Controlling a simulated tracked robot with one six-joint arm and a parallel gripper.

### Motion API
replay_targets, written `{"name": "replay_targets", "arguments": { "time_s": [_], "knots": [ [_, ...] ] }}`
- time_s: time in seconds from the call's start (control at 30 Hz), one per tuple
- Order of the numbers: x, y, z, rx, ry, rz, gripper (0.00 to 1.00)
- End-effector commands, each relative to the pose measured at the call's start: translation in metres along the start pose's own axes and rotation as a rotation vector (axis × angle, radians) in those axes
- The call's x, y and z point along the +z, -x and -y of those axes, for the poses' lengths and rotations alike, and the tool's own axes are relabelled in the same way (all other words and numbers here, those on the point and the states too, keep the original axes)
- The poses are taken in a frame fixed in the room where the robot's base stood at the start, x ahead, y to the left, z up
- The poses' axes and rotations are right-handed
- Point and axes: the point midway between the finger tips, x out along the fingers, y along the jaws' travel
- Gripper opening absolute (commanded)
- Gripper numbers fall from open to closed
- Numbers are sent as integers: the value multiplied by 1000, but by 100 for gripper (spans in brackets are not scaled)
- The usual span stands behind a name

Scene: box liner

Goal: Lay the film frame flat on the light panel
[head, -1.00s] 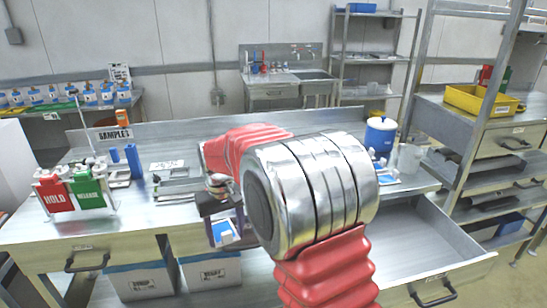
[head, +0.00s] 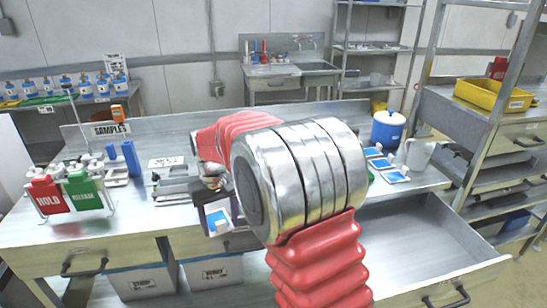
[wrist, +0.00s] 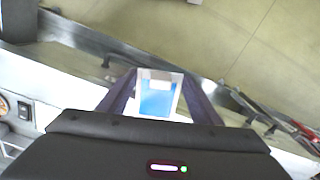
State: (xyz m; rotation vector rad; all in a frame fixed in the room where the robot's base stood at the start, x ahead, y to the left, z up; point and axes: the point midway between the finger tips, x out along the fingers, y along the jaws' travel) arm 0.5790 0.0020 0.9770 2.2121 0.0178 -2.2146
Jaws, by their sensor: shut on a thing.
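My gripper (head: 215,208) is dark and hangs over the front part of the steel bench, left of my arm's silver joint. It is shut on the film frame (head: 217,221), a small pale-edged piece with a blue face. In the wrist view the film frame (wrist: 158,96) sits between the two dark fingers, white at its top and blue below. It is held in the air, over or near the bench's front edge. I cannot pick out the light panel with certainty; my arm hides part of the bench top.
A red HOLD bin (head: 47,195) and a green RELEASE bin (head: 86,194) stand at the bench's left. Several blue-and-white pieces (head: 381,164) and a clear jug (head: 420,153) are at the right. An open drawer (head: 430,240) juts out at the front right.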

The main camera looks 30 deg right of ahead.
Motion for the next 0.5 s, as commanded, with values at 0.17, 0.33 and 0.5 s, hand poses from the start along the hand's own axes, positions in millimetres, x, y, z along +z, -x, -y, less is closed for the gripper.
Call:
{"name": "replay_targets", "arguments": {
  "time_s": [0.17,0.33,0.5],
  "knots": [
    [0,0,-7,0,-13,0,37],
    [2,3,-24,0,-30,-4,37],
    [8,10,-68,1,-57,-12,37]
  ]
}}
